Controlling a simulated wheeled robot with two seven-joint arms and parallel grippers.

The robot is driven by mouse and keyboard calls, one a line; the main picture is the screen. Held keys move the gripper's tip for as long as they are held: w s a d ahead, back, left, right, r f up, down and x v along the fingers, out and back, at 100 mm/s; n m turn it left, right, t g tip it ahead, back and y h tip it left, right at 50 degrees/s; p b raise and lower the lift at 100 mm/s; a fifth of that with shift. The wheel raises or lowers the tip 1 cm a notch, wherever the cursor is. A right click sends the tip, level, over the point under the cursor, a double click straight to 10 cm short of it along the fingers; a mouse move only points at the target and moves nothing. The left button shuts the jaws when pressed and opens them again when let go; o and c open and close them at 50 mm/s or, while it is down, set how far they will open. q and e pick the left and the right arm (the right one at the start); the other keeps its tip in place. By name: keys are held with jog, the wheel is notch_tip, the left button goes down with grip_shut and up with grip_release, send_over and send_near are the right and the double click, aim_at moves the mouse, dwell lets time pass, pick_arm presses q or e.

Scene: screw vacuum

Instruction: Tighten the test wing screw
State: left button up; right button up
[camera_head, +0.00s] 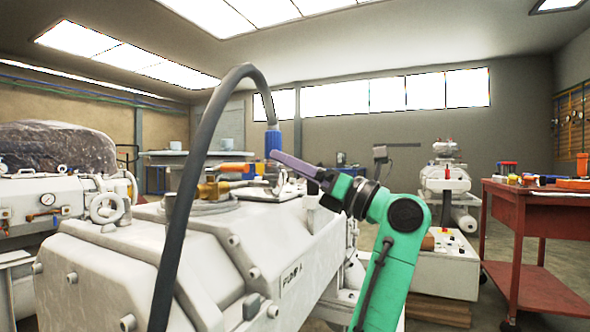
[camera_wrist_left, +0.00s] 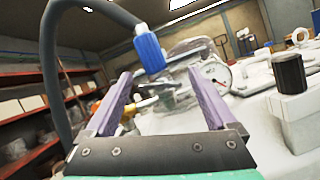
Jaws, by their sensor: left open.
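My left gripper (camera_head: 282,162) has purple fingers on a green arm and reaches over the white pump body marked "PUMP A" (camera_head: 235,255). In the left wrist view its fingers (camera_wrist_left: 158,80) are spread apart with nothing held between them. Brass fittings (camera_head: 212,190) and an orange handle (camera_head: 237,167) sit on top of the pump. A brass fitting (camera_wrist_left: 148,103) shows between the fingers, beyond them. A blue connector (camera_head: 272,141) on a grey hose hangs close behind the fingertips; it also shows in the wrist view (camera_wrist_left: 149,52). I cannot clearly make out the wing screw. My right gripper is out of view.
The thick grey hose (camera_head: 190,190) arches over the pump in the foreground. A red workbench (camera_head: 515,205) with tools stands at the right. Another machine (camera_head: 50,210) with a gauge is at the left. A dark cylindrical knob (camera_wrist_left: 289,71) stands right of the fingers.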

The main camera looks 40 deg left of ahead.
pick_arm(q)
jog(key=shift+c, duration=0.3)
jog(key=c, duration=1.3)
jog(key=m+t+p, duration=0.2)
jog(key=m, duration=0.1)
jog(key=shift+w+r, duration=0.1)
jog(key=shift+r, duration=0.05)
jog(key=shift+m, duration=0.3)
jog(key=shift+f, duration=0.2)
jog(key=o, duration=1.4)
jog(key=shift+c, duration=0.2)
jog(key=shift+d, duration=0.15)
